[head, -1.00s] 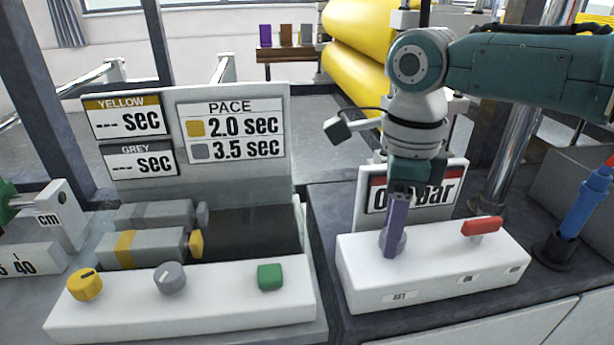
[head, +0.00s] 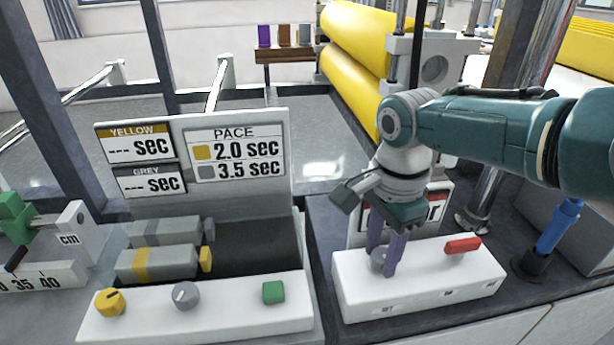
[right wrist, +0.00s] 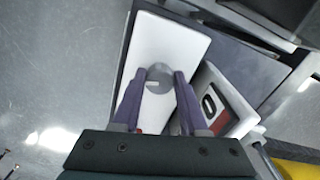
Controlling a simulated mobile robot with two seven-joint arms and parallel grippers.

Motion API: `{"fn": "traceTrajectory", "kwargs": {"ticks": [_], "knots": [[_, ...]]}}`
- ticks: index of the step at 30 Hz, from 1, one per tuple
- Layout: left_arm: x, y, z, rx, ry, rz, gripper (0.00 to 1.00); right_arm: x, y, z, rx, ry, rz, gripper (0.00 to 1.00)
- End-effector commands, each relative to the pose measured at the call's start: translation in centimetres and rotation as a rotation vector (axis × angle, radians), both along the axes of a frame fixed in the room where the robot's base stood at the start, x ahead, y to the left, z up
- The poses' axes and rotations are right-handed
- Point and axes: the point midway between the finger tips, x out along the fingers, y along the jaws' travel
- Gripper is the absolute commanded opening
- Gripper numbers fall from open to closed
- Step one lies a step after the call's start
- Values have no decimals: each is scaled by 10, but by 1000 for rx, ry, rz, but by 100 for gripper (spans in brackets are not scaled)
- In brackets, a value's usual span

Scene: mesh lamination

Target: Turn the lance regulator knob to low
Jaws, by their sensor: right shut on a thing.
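The grey lance regulator knob (head: 377,260) sits at the left end of the white control box (head: 420,283) in the head view. My right gripper (head: 383,264) reaches down from above, with one purple finger on either side of the knob. In the right wrist view, the knob (right wrist: 158,80) shows between the fingertips of the right gripper (right wrist: 164,74), which are shut on it. A pale mark shows on its top. The bar display (head: 438,207) behind the box is mostly covered by my gripper. My left gripper is not in view.
A red lever (head: 462,244) stands on the same box, right of the knob. A blue lance-like tool (head: 558,228) stands in a black holder further right. The left panel (head: 220,317) carries a yellow knob (head: 110,302), another grey knob (head: 185,295) and a green button (head: 273,292).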

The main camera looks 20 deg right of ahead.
Motion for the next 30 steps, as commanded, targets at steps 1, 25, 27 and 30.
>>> {"fn": "traceTrajectory", "kwargs": {"ticks": [1,25,27,30], "knots": [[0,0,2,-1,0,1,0,-1,2,2,5,3,43,0],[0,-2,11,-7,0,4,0,-3,1,2,7,0,804,0],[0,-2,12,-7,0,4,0,-3,0,1,6,0,871,0],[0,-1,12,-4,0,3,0,-3,0,1,5,0,966,0]]}}
